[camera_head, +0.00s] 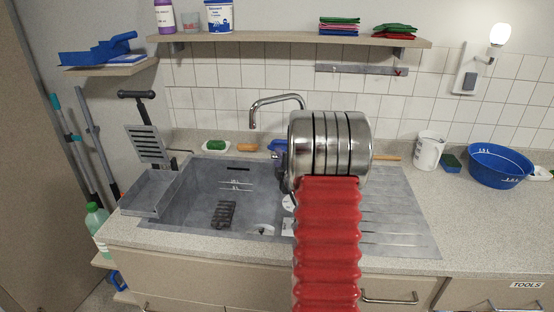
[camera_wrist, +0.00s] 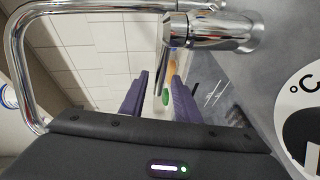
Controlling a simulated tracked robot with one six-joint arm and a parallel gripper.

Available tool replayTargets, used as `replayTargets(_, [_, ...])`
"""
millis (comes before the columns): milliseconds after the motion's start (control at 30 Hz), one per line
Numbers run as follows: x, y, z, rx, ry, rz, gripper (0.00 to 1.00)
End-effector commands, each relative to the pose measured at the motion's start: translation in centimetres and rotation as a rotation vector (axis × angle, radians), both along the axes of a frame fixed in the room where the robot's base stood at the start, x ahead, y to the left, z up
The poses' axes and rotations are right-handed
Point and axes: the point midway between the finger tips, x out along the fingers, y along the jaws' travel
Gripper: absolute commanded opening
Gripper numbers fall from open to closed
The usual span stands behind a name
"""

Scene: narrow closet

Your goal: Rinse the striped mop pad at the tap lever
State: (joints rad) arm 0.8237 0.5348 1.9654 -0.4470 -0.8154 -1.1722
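The chrome tap (camera_head: 275,100) arches over the grey sink (camera_head: 180,205). In the wrist view the tap body (camera_wrist: 212,30) is close at the top, with its spout curving down the left side. A slim chrome rod, apparently the tap lever (camera_wrist: 162,75), points down from the body and appears between the fingers. Contact cannot be told. My gripper (camera_wrist: 158,78) has its two purple fingers apart. In the head view my red and steel arm hides most of it. I cannot make out a striped mop pad; a dark slatted object (camera_head: 224,214) lies in the sink.
A grey slatted press (camera_head: 148,145) stands at the sink's left. A green sponge (camera_head: 215,146) lies behind the sink. A white tub (camera_head: 428,150) and a blue basin (camera_head: 498,165) stand on the right counter. A shelf (camera_head: 290,38) with folded cloths (camera_head: 340,26) hangs above.

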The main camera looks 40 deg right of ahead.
Motion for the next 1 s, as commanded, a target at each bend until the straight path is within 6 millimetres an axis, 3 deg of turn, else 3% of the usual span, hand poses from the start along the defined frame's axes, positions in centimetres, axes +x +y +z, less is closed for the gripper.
replayTargets(200, [1.2,-0.61,-0.25,0.0,0.001,0.0,0.29])
replayTargets(467, [1.27,-0.63,-0.24,0.0,0.0,0.0,0.29])
replayTargets(867, [1.24,-0.62,-0.25,0.0,0.001,0.0,0.02])
replayTargets(1000, [1.23,-0.6,-0.3,0.001,0.002,0.0,0.0])
